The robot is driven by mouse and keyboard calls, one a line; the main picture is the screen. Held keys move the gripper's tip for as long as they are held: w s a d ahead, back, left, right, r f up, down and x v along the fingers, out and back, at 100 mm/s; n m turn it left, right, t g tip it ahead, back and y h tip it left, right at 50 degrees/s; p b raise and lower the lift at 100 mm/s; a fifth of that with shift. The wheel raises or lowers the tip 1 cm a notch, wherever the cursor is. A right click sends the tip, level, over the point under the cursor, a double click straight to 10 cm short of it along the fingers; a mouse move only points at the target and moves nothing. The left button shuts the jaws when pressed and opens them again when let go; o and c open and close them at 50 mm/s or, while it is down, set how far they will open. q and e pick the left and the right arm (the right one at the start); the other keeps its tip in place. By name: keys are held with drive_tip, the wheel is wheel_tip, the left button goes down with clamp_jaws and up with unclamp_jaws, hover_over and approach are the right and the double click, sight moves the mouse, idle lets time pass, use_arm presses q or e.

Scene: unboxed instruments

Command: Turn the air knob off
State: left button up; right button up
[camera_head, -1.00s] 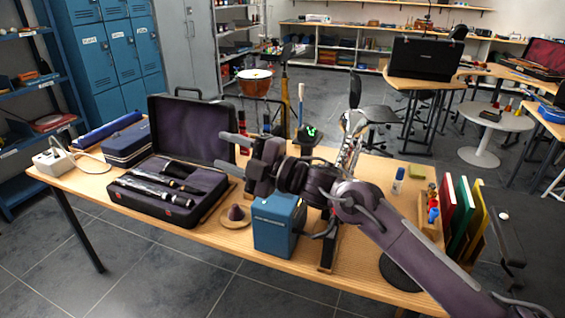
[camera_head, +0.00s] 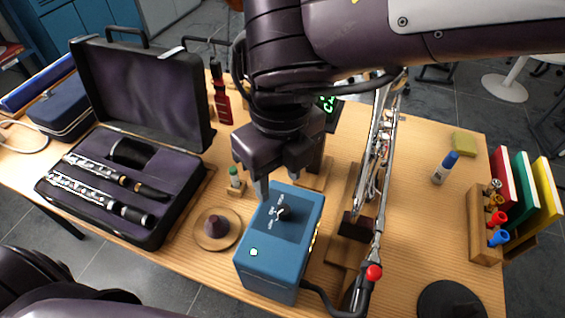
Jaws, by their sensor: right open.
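The blue air box (camera_head: 268,270) stands on the wooden table near its front edge. Its top has a dark label panel with a small pale knob (camera_head: 282,214) and markings too small to read. A small green light (camera_head: 254,252) glows on the top, nearer the front. My right gripper (camera_head: 281,188) points down just above the back of the box, behind the knob. It is open with nothing between its fingers, and the knob shows apart from them. My left gripper is out of view.
An open instrument case (camera_head: 160,228) with woodwind pieces lies left of the box. A round wooden stand with a dark cone (camera_head: 217,226) is between them. A silver instrument (camera_head: 374,190) on a stand rises close on the right. A hose (camera_head: 325,295) leaves the box's lower right.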

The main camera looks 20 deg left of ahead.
sight(284, 209)
drive_tip(key=shift+w+d, duration=0.25)
drive_tip(key=shift+d, duration=0.1)
drive_tip(key=shift+s+d+f, duration=0.1)
drive_tip(key=shift+d+f, duration=0.05)
drive_tip(key=shift+f, duration=0.2)
drive_tip(key=shift+s+f, duration=0.2)
drive_tip(key=shift+f, duration=0.45)
drive_tip(key=shift+s+f, duration=0.15)
drive_tip(key=shift+f, duration=0.45)
drive_tip(key=f, duration=0.3)
drive_tip(key=shift+w+f, duration=0.2)
drive_tip(key=shift+f, duration=0.4)
clamp_jaws()
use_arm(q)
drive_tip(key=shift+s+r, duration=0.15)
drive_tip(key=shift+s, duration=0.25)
